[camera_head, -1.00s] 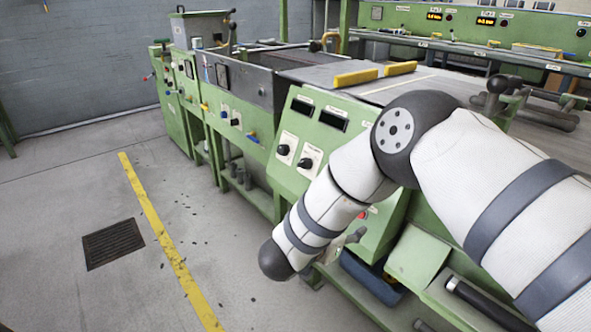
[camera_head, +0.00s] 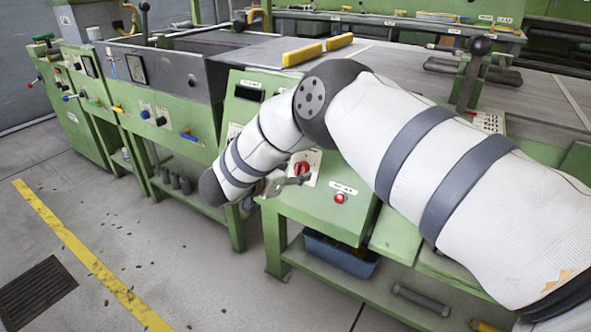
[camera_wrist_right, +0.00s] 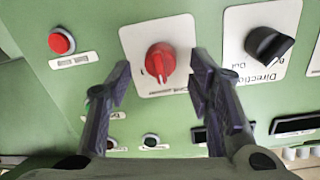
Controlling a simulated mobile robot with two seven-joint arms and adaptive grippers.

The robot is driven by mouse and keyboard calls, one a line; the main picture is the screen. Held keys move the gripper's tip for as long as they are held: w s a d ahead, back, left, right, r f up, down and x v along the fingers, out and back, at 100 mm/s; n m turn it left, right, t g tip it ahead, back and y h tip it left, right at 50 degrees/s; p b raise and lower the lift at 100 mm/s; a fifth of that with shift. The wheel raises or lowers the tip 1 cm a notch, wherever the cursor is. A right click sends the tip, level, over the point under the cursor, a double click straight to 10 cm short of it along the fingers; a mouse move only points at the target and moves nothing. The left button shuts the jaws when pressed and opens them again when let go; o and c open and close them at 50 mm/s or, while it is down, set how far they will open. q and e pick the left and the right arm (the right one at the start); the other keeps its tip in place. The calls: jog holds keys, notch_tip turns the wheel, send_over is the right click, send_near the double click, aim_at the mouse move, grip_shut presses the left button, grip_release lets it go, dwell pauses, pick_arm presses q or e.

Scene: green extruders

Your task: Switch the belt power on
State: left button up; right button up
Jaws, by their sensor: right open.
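A red rotary knob (camera_wrist_right: 160,62) on a white plate sits on the sloped green control panel (camera_wrist_right: 150,115). In the head view the same red knob (camera_head: 300,169) shows just beyond my right gripper (camera_head: 290,180). In the right wrist view my right gripper (camera_wrist_right: 160,85) is open, with one dark finger to each side below the red knob and nothing between the tips. I cannot tell whether the fingers touch the panel. A black direction knob (camera_wrist_right: 268,46) is to the right of the red one. My left gripper is not in view.
A red push button (camera_wrist_right: 62,42) is left of the knob; it also shows in the head view (camera_head: 340,198). My right forearm covers part of the panel. A blue bin (camera_head: 340,255) stands below. Yellow blocks (camera_head: 302,54) lie on the belt table.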

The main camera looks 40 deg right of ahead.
aim_at(300, 169)
jog(key=shift+x, duration=1.1)
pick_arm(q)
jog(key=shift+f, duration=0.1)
pick_arm(e)
grip_shut()
jog(key=m+p, duration=0.1)
jog(key=m, duration=0.4)
jog(key=shift+r+m, duration=0.1)
jog(key=shift+m, duration=0.3)
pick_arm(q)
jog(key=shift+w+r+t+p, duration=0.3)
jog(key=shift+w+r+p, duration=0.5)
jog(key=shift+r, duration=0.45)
pick_arm(e)
jog(key=m, duration=0.5)
jog(key=shift+m, duration=0.4)
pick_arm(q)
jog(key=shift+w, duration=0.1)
pick_arm(e)
jog(key=shift+t+y, duration=0.3)
